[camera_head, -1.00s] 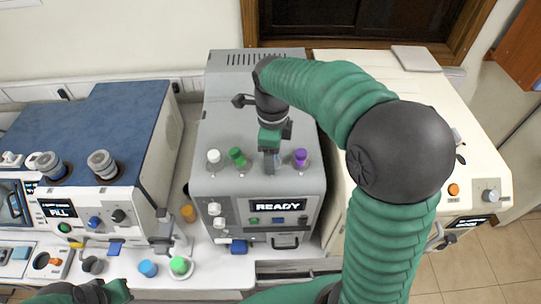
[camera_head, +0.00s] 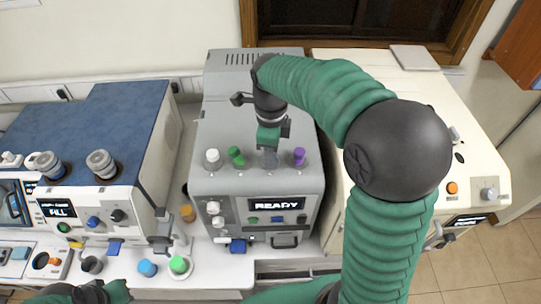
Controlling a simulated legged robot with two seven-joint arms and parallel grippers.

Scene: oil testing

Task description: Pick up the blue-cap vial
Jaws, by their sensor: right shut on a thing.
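My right gripper (camera_head: 268,157) points down over the top of the grey machine (camera_head: 230,185) marked READY. It is shut at the spot between the green-cap vial (camera_head: 236,156) and the purple-cap vial (camera_head: 299,157). The blue-cap vial is in its grasp there; its cap is mostly hidden by the fingers and the wrist. I cannot tell whether the vial is clear of its seat. A white-cap vial (camera_head: 212,158) stands at the left of the row. My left gripper (camera_head: 112,291) is at the bottom left edge, and its fingers are not clear.
A blue-topped machine marked FILL (camera_head: 125,125) stands to the left. A cream machine (camera_head: 390,80) stands to the right, partly behind my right arm. A blue-capped item (camera_head: 147,268) and a green-capped item (camera_head: 179,265) sit on the front bench.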

